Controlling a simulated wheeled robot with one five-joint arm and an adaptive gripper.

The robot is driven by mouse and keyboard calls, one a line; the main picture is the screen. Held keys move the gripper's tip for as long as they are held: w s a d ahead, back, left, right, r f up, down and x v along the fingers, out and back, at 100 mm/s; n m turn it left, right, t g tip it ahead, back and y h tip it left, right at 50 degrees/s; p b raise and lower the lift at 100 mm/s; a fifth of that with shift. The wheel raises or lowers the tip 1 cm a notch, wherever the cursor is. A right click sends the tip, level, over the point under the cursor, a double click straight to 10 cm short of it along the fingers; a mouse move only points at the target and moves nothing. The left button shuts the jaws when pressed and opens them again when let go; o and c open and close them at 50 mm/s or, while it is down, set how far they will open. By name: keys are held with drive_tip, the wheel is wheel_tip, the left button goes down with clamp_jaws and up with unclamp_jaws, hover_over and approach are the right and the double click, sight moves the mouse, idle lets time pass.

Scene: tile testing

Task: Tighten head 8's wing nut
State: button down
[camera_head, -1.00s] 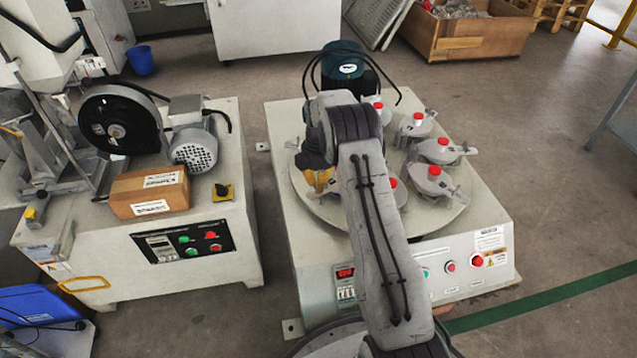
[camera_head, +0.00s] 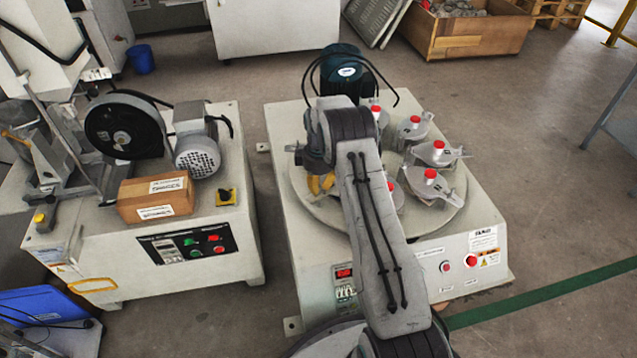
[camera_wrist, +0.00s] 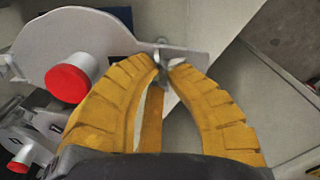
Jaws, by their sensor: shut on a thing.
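In the wrist view my gripper (camera_wrist: 163,66) has its two yellow ridged fingers closed together at their tips on a small metal wing nut (camera_wrist: 166,58). The wing nut is at the end of a grey metal plate of a head (camera_wrist: 60,35), which has a red cap (camera_wrist: 68,84) on a pale post. The fingers partly cover the nut. In the head view the yellow fingers (camera_head: 320,185) show at the left edge of the round turntable (camera_head: 325,215). My arm hides the head that they are at, and no head number is readable.
Several more red-capped heads (camera_head: 438,155) stand around the turntable on the right and back. A dark teal motor (camera_head: 341,72) with cables rises behind. A control panel (camera_head: 462,262) is at the front. A second machine with a cardboard box (camera_head: 155,198) stands to the left.

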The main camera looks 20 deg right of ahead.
drive_tip(key=shift+d+m, duration=0.1)
drive_tip(key=shift+m, duration=1.3)
drive_tip(key=shift+m+p, duration=0.3)
drive_tip(key=c, duration=1.2)
unclamp_jaws()
wheel_tip(320, 180, up, 12)
